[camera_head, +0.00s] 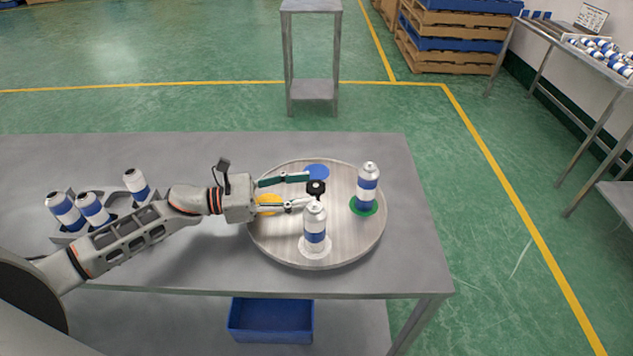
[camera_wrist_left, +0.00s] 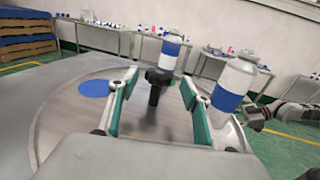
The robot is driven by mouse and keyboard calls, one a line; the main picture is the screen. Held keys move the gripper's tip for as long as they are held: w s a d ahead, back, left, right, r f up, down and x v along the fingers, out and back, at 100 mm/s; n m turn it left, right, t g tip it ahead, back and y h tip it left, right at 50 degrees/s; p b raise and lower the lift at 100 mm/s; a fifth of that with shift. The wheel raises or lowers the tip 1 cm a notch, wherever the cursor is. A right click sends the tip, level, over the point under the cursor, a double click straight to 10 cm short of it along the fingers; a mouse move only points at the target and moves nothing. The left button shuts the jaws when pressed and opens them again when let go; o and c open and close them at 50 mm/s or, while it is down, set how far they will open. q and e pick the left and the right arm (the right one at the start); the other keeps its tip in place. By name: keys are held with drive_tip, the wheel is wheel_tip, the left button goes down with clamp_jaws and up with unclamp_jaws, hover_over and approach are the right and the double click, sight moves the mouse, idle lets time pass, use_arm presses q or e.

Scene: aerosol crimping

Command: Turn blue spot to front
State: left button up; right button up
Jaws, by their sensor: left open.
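A round turntable (camera_head: 275,237) sits on the grey table. Its blue spot (camera_head: 317,171) is bare at the far side, and it also shows in the left wrist view (camera_wrist_left: 95,88). An orange spot (camera_head: 268,203) is at the left. Another can (camera_head: 315,228) stands upright on a white spot at the front. My left gripper (camera_head: 308,189) is open, its fingers either side of the black central knob (camera_head: 316,187). Contact with the knob cannot be told.
A rack (camera_head: 70,236) with several cans stands at the left of the table (camera_head: 190,265). A blue bin (camera_head: 270,320) is below the table. The front can is close to my left gripper's near finger. The table's right edge is just beyond the turntable.

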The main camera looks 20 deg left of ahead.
sight(316, 185)
use_arm(q)
drive_tip(key=shift+p+x, duration=0.45)
drive_tip(key=shift+x, duration=1.35)
drive_tip(key=shift+w, duration=0.1)
clamp_jaws()
